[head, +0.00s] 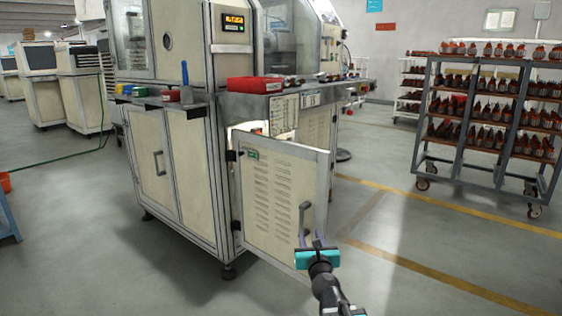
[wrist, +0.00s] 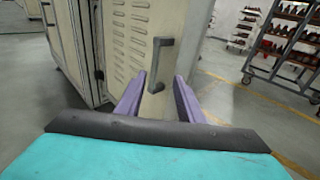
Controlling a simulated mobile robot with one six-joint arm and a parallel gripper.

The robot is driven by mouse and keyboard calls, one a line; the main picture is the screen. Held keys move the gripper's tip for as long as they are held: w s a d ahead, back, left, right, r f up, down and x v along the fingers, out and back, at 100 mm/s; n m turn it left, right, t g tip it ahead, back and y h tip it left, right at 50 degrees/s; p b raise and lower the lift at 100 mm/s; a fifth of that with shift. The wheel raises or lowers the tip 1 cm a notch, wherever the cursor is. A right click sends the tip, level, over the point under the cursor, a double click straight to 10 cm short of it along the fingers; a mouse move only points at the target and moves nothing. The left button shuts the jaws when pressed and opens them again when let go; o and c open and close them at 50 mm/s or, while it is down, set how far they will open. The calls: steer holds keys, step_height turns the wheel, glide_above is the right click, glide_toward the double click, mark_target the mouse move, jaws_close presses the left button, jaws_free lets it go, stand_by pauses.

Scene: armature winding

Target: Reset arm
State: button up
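My gripper (head: 318,241) is in front of an open cabinet door (head: 277,190) of the winding machine, near the door's grey handle (head: 305,215). In the wrist view, the two purple fingers of my gripper (wrist: 158,88) are spread apart. The handle (wrist: 158,64) shows just beyond and between the fingertips, with nothing visibly gripped. The teal gripper body fills the bottom of the wrist view. Whether a finger touches the door is unclear.
The beige winding machine (head: 165,160) stands behind the door, with a red bin (head: 254,85) on its ledge. A wheeled rack (head: 425,130) with several armatures stands at right. Open floor (head: 390,220) lies right of the door, marked with yellow lines.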

steer(key=s+a+f+n+g+y+p, duration=0.1)
steer(key=s+f+n+g+y+p, duration=0.1)
steer(key=s+f+n+g+p, duration=0.9)
steer(key=s+a+f+n+g+y+p, duration=0.15)
steer(key=s+f+n+p, duration=0.5)
steer(key=s+p, duration=1.1)
steer(key=s+d+n+g+h+p, duration=0.1)
steer(key=s+d+n+g, duration=0.2)
steer(key=s+n, duration=0.3)
steer(key=s+d+f+n+g+h+p, duration=0.1)
steer(key=s+d+n+g+h, duration=0.1)
steer(key=s+n, duration=0.3)
steer(key=s+d+n+g+h+p, duration=0.1)
steer(key=s+d+n+g, duration=0.3)
steer(key=s, duration=0.7)
steer(key=n+g, duration=0.1)
steer(key=n, duration=0.1)
steer(key=shift+s+d+f+n+h+p, duration=0.3)
steer(key=shift+d+f+n+h+p, duration=0.05)
steer(key=shift+p, duration=0.05)
steer(key=shift+c, duration=0.4)
